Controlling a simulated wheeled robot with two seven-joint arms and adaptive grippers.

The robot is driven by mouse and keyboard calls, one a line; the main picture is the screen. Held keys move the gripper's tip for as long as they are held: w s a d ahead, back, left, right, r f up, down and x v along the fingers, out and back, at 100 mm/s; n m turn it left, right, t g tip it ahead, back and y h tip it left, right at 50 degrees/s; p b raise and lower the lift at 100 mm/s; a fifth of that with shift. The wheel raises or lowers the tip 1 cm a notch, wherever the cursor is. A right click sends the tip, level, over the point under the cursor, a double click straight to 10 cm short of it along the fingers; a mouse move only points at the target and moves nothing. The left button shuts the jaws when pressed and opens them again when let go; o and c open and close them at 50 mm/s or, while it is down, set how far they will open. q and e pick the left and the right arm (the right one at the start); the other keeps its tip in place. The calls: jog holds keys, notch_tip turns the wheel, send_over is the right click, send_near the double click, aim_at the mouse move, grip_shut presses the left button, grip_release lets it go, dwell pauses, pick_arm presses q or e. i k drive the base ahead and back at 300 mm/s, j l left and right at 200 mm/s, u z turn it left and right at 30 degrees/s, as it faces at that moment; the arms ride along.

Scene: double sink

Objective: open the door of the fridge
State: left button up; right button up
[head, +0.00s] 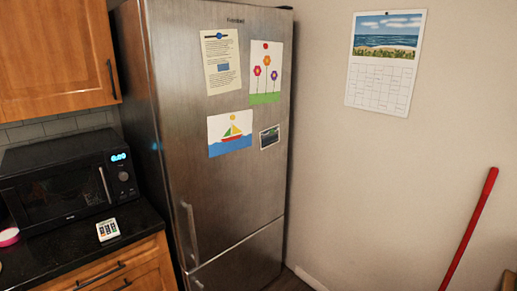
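The fridge (215,180) is tall, with brushed steel fronts and a dark side, and stands left of the middle in the head view. Its large upper door (240,175) looks shut and flush with the body. The door's vertical bar handle (190,235) is at the lower left of that door. A lower door (245,265) sits below a seam and also looks shut. Neither of my grippers can be made out in this view.
A microwave (70,180) stands on the dark counter (135,225) left of the fridge. A wooden cabinet (55,55) hangs above. A red pole (470,230) leans at the right. A small dark shape (510,281) at the right edge is unclear. A calendar (385,62) hangs on the wall.

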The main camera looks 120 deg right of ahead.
aim_at(216, 202)
jog(key=z, duration=3.75)
